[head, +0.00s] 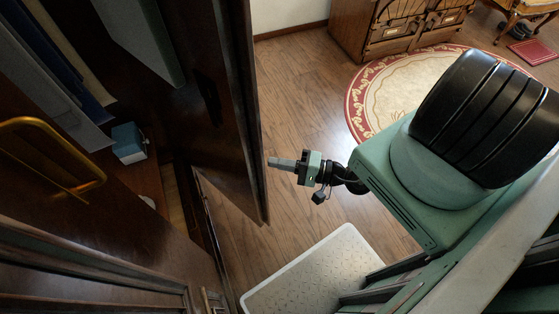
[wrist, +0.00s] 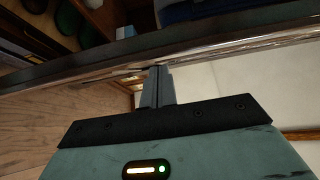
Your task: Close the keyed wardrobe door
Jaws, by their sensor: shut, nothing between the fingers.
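A dark wood wardrobe door (head: 228,120) stands open in the head view, running from the top edge down to the middle of the picture. My gripper (head: 271,162) is shut and empty, just right of this door and pointing at its outer side. In the wrist view the shut fingers (wrist: 157,85) reach up to the dark door edge (wrist: 230,48), which crosses the picture. Whether they touch it I cannot tell. A small brass fitting (head: 213,300) shows at the bottom of the head view. I cannot make out a key clearly.
Hanging clothes (head: 60,60) and a blue-and-white box (head: 129,142) are inside the wardrobe, left of the door. A brass handle (head: 50,122) shows at far left. A round rug (head: 385,100) and a wooden cabinet (head: 385,35) lie beyond. Bare floor (head: 300,90) is right of the door.

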